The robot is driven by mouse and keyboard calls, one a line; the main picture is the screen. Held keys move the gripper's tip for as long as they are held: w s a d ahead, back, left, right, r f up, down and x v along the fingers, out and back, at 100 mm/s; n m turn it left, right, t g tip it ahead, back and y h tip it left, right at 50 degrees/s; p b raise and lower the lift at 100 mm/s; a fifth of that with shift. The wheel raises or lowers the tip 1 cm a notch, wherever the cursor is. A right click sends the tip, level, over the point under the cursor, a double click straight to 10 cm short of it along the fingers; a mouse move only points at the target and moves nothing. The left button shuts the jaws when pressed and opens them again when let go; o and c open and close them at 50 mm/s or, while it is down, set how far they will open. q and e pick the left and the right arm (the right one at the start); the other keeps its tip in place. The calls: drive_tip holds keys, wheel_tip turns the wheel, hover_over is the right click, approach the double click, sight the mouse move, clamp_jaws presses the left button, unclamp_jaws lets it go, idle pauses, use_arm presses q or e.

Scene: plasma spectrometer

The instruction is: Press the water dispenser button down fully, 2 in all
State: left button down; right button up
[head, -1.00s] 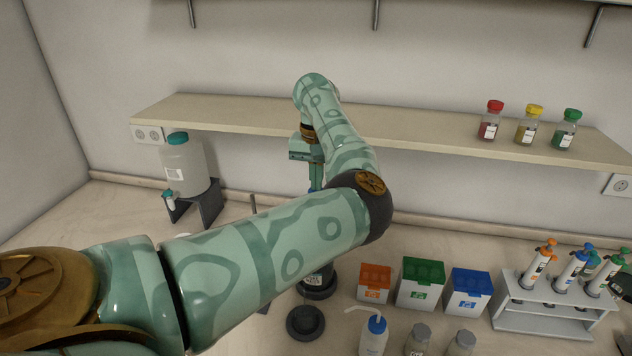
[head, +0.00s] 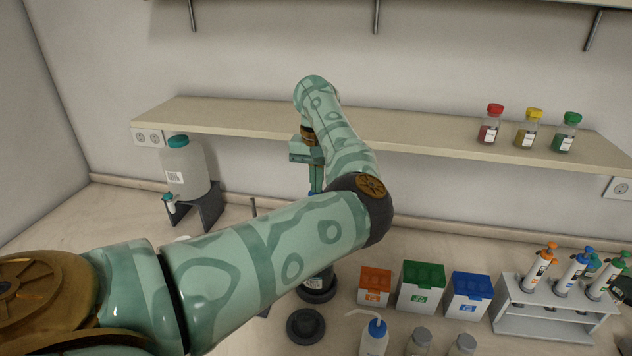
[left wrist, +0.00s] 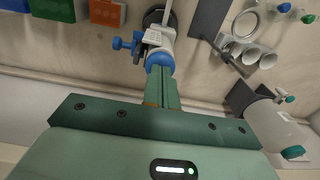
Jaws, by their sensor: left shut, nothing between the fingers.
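A dispenser with a blue top (left wrist: 160,60), a white body and a blue side knob stands under my left gripper in the left wrist view. In the head view only a bit of its blue top shows below the fingers, and my arm hides most of the rest. My left gripper (head: 316,180) is shut and empty and points down, and its fingers (left wrist: 160,75) end at the blue top. I cannot tell whether they touch it or how far the top is pressed.
A carboy (head: 184,165) with a teal cap and tap stands on a dark stand at left. Orange (head: 375,286), green (head: 422,284) and blue (head: 468,295) boxes stand right of my arm, near a pipette rack (head: 550,318). A shelf (head: 420,132) runs behind.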

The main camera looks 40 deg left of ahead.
use_arm(q)
drive_tip(key=shift+r+p, duration=1.15)
drive_tip(key=shift+r, duration=1.05)
drive_tip(key=shift+f, duration=0.15)
idle(1.3)
drive_tip(key=shift+f+b, duration=2.25)
drive_tip(key=shift+b, duration=0.2)
drive_tip(key=shift+f, duration=0.1)
drive_tip(key=shift+r+p, duration=1.4)
drive_tip(key=shift+r, duration=1.05)
